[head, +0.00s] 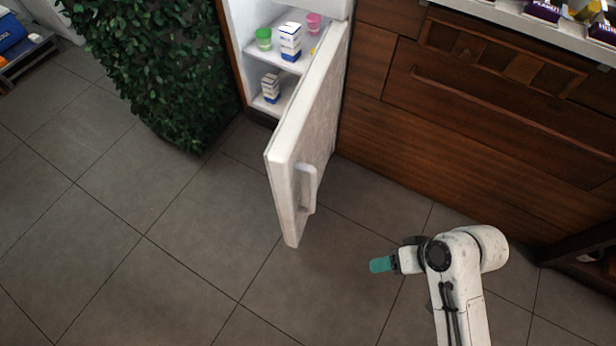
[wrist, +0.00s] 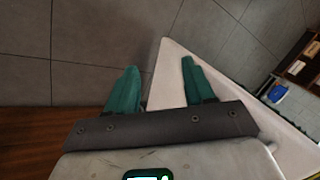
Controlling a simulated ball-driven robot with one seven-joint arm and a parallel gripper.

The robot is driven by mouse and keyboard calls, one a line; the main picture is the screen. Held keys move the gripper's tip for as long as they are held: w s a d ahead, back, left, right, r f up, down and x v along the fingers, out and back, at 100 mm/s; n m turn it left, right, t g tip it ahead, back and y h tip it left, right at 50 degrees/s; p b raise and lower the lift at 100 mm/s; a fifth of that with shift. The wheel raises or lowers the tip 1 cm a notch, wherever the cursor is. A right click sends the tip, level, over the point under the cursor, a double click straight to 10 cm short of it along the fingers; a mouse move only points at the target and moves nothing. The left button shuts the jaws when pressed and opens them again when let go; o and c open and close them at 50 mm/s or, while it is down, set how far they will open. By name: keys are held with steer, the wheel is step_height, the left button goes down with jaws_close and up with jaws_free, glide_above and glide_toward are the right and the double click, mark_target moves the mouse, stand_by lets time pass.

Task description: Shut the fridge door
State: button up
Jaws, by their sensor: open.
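The fridge door (head: 305,150) is white and stands wide open, swung out from the fridge (head: 245,40) toward me. A vertical white handle (head: 307,187) sits on its outer face, on the right side in the head view. My gripper (head: 382,264) has teal fingers and is to the right of the door's free edge, apart from the handle. The door (wrist: 205,75) shows there as a white slab behind the right finger. Whether the finger touches it cannot be told.
Fridge shelves hold small cartons (head: 290,42), a green cup (head: 264,39) and a pink cup (head: 314,22). A leafy green hedge (head: 150,70) stands left of the fridge. Wooden drawers (head: 470,110) and a counter are on the right. The tiled floor (head: 170,230) in front is clear.

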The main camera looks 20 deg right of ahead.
mark_target(292, 179)
steer(key=w+a+t+y, duration=0.1)
steer(key=w+y, duration=0.1)
steer(key=w+a+m+t+y+b, duration=0.1)
steer(key=w, duration=0.1)
steer(key=w+a+r+m+t+y, duration=0.1)
steer(key=w+y, duration=0.1)
steer(key=shift+w+a+y+b, duration=0.15)
steer(key=shift+w+y+b, duration=0.15)
steer(key=shift+w, duration=0.05)
steer(key=c, duration=0.5)
steer(key=w+r+m+t+y, duration=0.1)
steer(key=w+r, duration=0.1)
steer(key=w+r+m+t+y+b, duration=0.1)
steer(key=w+r+t+y, duration=0.1)
steer(key=r, duration=0.1)
steer(key=w+d+r+t+y, duration=0.1)
steer(key=r, duration=0.1)
steer(key=shift+w+r+m+t+y, duration=0.15)
steer(key=shift+w+m+t+y, duration=0.15)
steer(key=shift+w+m, duration=0.1)
jaws_close()
steer(key=b+x, duration=0.2)
steer(key=x, duration=1.1)
steer(key=shift+w+a+b, duration=0.15)
steer(key=shift+a+b, duration=0.1)
steer(key=shift+b, duration=0.15)
steer(key=shift+a, duration=0.1)
